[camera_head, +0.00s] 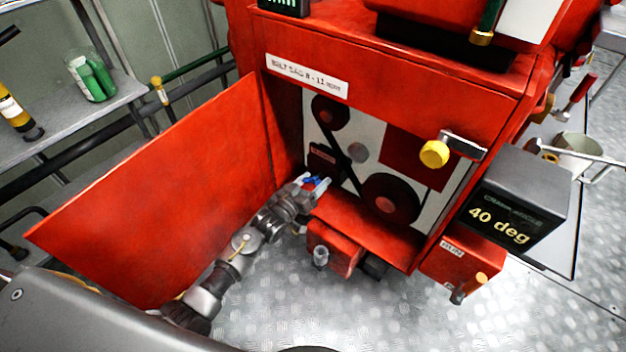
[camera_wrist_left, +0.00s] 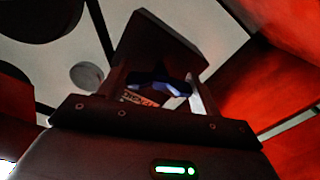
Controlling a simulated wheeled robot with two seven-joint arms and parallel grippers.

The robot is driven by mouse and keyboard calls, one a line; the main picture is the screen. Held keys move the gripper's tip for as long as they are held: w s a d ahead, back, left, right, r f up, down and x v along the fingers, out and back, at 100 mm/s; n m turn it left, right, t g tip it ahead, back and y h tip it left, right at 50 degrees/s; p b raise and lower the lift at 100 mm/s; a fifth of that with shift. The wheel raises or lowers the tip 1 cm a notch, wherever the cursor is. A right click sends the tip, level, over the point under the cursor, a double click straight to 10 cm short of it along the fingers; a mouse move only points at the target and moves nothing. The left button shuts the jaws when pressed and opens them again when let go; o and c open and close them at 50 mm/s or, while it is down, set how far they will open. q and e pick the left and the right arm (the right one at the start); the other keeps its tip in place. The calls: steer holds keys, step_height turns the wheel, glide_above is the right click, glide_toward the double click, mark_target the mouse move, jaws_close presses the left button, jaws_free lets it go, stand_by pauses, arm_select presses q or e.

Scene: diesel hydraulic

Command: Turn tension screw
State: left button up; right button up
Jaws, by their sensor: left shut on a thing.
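My left gripper (camera_head: 317,186) reaches into the open red cabinet (camera_head: 395,72), beside the belt drive. It is shut on a small blue piece, which I take to be the tension screw (camera_head: 313,181). In the left wrist view the blue screw (camera_wrist_left: 160,88) lies between the two fingers of my gripper (camera_wrist_left: 158,92), below a dark block (camera_wrist_left: 165,45). The belt (camera_head: 345,150) runs around a small upper pulley (camera_head: 327,112) and a larger lower pulley (camera_head: 390,200). The screw's far end is hidden. My right gripper is not in view.
A red door panel (camera_head: 160,190) stands open to the left of my arm. A red box (camera_head: 335,245) sits below the belt drive. A dark "40 deg" box (camera_head: 515,205) and a yellow knob (camera_head: 434,153) are at right. Metal floor (camera_head: 400,315) is clear in front.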

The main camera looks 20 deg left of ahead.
arm_select(q)
steer(key=m, duration=0.3)
steer(key=shift+m, duration=0.4)
steer(key=m+p, duration=0.1)
steer(key=m, duration=0.2)
steer(key=shift+m, duration=0.3)
steer(key=m, duration=0.5)
steer(key=m+p, duration=0.1)
steer(key=m, duration=0.4)
steer(key=shift+m, duration=1)
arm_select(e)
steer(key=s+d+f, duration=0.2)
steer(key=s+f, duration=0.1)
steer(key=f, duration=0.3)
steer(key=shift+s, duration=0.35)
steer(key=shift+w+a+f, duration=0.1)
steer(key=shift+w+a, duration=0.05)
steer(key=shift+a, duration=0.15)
